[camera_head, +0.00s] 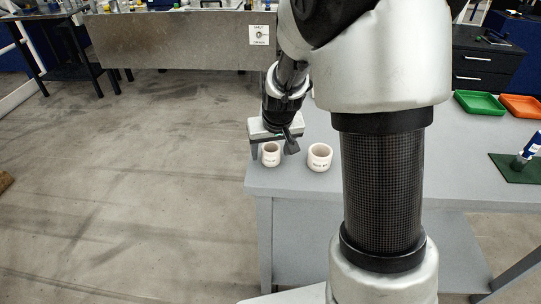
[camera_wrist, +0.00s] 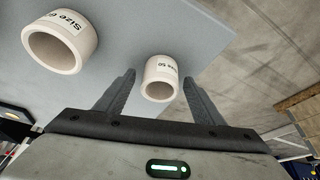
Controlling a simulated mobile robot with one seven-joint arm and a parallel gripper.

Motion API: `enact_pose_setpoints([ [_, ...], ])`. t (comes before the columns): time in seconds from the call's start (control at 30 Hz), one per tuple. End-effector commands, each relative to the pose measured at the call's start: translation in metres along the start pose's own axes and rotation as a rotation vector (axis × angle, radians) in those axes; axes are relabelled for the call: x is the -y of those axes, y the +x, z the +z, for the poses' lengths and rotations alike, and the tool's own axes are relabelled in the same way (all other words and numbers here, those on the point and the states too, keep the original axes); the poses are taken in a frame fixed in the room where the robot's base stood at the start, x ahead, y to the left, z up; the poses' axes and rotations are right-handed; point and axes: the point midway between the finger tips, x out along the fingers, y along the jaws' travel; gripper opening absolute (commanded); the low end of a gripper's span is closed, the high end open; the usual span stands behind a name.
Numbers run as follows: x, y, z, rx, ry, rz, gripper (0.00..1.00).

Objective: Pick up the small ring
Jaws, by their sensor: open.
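The small ring (camera_head: 271,154) is a cream-white open cylinder with a printed label, standing near the left end of the grey table. It also shows in the wrist view (camera_wrist: 161,80), between the two fingers. A larger cream ring (camera_head: 320,157) stands just to its right in the head view; in the wrist view it is at the upper left (camera_wrist: 60,42). My gripper (camera_head: 270,150) is open over the small ring, one finger on each side. In the wrist view the fingers of my gripper (camera_wrist: 157,90) show gaps to the ring.
The grey table's (camera_head: 300,183) left and front edges are close to the rings. A green tray (camera_head: 480,102) and an orange tray (camera_head: 521,105) lie at the back right. A blue-and-white bottle-like object (camera_head: 528,150) is on a dark green mat (camera_head: 512,172).

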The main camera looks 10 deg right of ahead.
Motion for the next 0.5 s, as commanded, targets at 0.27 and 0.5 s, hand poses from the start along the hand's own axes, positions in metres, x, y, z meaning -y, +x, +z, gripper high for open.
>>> enact_pose_setpoints([
  [0.27, 0.0001, 0.0037, -0.0004, -0.001, 0.0, 0.0, 0.62],
  [0.5, 0.0, 0.0035, -0.0004, -0.001, 0.0, 0.0, 0.23],
])
